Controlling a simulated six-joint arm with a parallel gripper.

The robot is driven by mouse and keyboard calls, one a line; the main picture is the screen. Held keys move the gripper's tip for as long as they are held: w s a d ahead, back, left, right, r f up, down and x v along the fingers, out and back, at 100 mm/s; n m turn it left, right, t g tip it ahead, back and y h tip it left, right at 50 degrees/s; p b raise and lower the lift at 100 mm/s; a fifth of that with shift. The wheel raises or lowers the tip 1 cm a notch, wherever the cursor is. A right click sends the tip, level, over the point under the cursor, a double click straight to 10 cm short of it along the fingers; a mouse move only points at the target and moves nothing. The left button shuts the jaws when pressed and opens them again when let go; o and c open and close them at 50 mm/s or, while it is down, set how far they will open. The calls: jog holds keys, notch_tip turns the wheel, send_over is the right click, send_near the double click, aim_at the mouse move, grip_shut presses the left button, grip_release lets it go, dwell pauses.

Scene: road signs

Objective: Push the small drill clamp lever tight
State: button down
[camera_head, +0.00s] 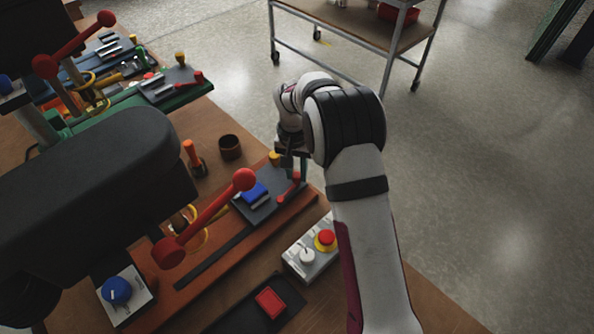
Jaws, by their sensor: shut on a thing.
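My gripper (299,168) reaches down from above at the lever's upper end. Its dark fingers are shut on the lever there; the contact is small and partly hidden by my wrist. A blue block (256,191) lies on the plate beside the lever. A yellow knob (274,158) stands just left of my fingers.
The front drill's large red-knobbed handle (215,210) rises left of the plate. A control box (312,248) with a red button stands to the right. A second drill station is at the back left.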

aim_at(294, 174)
jog(key=c, duration=0.6)
grip_release()
notch_tip(294, 174, up, 16)
jog(key=shift+a, duration=0.35)
jog(key=shift+w+f, duration=0.1)
